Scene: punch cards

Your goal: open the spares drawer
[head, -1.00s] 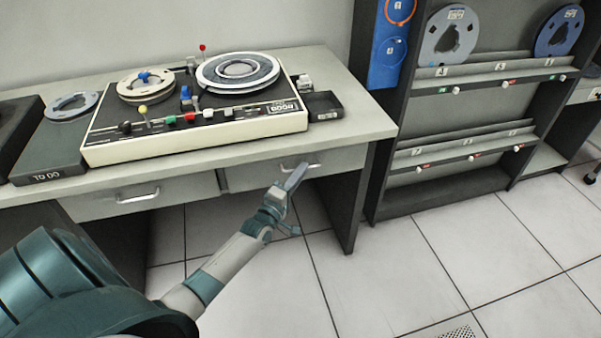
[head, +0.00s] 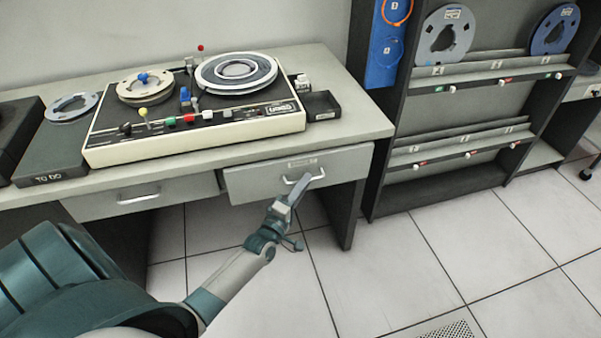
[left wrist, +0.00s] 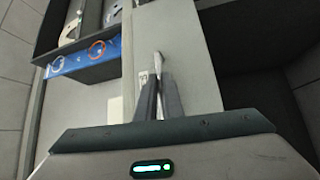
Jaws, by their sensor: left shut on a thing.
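The right-hand drawer (head: 250,183) under the desk top stands out a little from the desk front. It has a small label (head: 303,163), too blurred to read surely, and a bar handle (head: 318,177). My left gripper (head: 302,184) is shut on this handle, reaching up from below. In the left wrist view the two dark fingers (left wrist: 158,98) are closed together around the pale handle (left wrist: 157,60), in front of the drawer face. The drawer's inside is hidden from the head view. My right gripper is not in view.
A second drawer (head: 135,197) to the left is closed. The desk (head: 350,125) carries a tape deck (head: 200,135), a small black tray (head: 321,105) and a reel on a "TO DO" box (head: 55,165). A reel rack (head: 450,110) stands right. The floor (head: 400,270) in front is clear.

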